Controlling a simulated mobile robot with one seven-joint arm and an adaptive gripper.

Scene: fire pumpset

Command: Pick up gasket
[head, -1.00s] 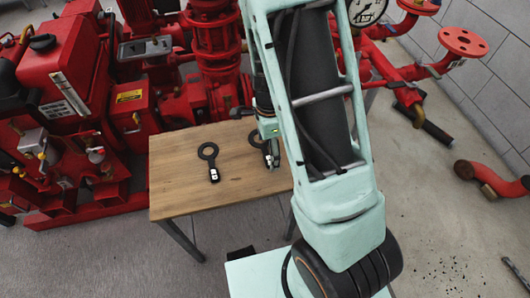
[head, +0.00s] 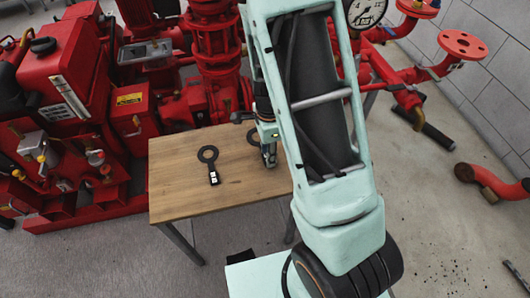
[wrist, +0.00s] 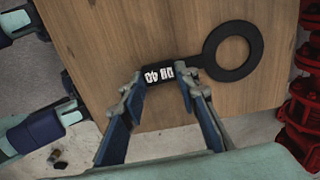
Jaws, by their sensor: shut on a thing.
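A flat black ring gasket with a handle tab (wrist: 233,50) lies at the wooden table top in the wrist view, with white markings on its tab. My gripper (wrist: 160,78) has its two fingers on either side of the tab end and is shut on it. In the head view my gripper (head: 268,160) is over the right part of the table, and only part of this gasket's ring (head: 252,138) shows beside it. I cannot tell whether the gasket is clear of the wood. A second black gasket (head: 209,156) lies flat to the left.
The wooden table (head: 175,190) is otherwise bare. Red pump machinery (head: 215,60) stands close behind it. Red pipework with a gauge (head: 366,12) is at the right. A loose red pipe (head: 480,182) lies on the floor at far right.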

